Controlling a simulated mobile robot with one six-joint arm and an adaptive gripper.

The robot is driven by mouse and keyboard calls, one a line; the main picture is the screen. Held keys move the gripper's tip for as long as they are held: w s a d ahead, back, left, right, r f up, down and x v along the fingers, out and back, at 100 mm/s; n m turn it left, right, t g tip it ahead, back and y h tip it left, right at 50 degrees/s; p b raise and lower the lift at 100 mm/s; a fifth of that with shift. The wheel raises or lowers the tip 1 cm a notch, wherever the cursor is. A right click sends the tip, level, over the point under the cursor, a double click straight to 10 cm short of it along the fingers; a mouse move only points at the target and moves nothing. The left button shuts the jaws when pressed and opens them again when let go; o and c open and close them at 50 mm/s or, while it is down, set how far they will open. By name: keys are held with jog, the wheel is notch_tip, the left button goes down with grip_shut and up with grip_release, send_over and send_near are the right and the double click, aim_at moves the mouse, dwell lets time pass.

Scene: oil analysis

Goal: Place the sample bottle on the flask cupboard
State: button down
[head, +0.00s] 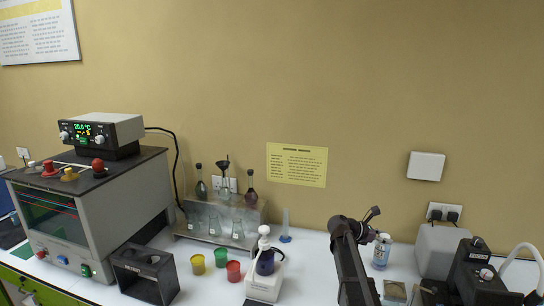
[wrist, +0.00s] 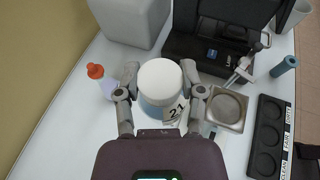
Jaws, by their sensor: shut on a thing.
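The sample bottle (wrist: 160,88) has a white cap, a pale blue body and a label reading "21". My gripper (wrist: 161,92) is shut on it, one finger on each side. In the head view the bottle (head: 381,254) is at the right, just beyond my gripper (head: 378,236). I cannot tell whether its base touches the bench. What appears to be the flask cupboard, a grey metal stand (head: 187,231), is left of centre against the wall. Flasks stand on its top and several more in its front.
A metal dish (wrist: 226,109), red-capped bottle (wrist: 96,72) and grey box (head: 440,248) are near the held bottle.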

aim_at(375, 251)
jog(key=shift+f+b, duration=3.4)
jog(key=shift+b, duration=0.2)
jog(key=shift+r, duration=0.15)
dwell(0.4)
dwell(2.2)
dwell(0.3)
notch_tip(375, 251, up, 12)
jog(key=p, duration=1.2)
jog(key=shift+f, duration=0.2)
